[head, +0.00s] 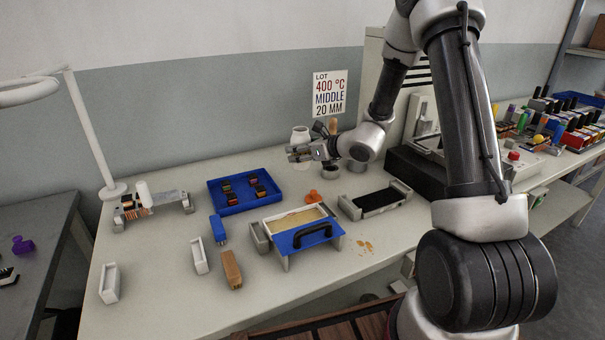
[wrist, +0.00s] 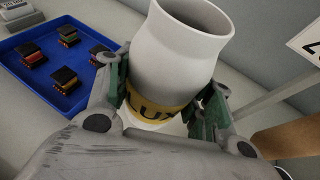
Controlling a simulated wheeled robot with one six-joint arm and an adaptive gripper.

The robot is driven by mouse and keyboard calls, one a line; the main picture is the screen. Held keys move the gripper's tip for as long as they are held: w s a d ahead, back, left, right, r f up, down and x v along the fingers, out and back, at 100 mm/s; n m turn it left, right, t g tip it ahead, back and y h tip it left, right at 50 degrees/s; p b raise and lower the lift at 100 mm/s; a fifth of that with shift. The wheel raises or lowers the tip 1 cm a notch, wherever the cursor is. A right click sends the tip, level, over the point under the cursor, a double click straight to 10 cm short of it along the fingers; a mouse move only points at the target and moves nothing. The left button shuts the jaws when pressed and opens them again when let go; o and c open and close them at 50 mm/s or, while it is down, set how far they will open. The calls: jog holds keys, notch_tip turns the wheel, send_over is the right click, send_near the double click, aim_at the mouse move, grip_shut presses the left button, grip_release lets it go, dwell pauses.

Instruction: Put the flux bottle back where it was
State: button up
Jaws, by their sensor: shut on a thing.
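The flux bottle (wrist: 180,55) is white with a yellow band whose visible letters read "LUX". It fills the middle of the wrist view, between the two green-padded fingers of my gripper (wrist: 160,102). My gripper is shut on it around the yellow band. In the head view the bottle (head: 300,134) shows its white top above my gripper (head: 299,154), near the back of the bench. It looks about upright. I cannot tell whether its base touches the bench top.
A blue tray (head: 213,203) with several small dark-topped parts lies left of my gripper. A lot sign (head: 329,94) is on the wall behind. Dark round holders (head: 331,171) stand close right of my gripper. An orange item (head: 313,197) lies in front.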

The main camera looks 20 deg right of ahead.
aim_at(301, 168)
jog(key=shift+f, duration=3.15)
jog(key=shift+f, duration=0.1)
jog(key=o, duration=1.2)
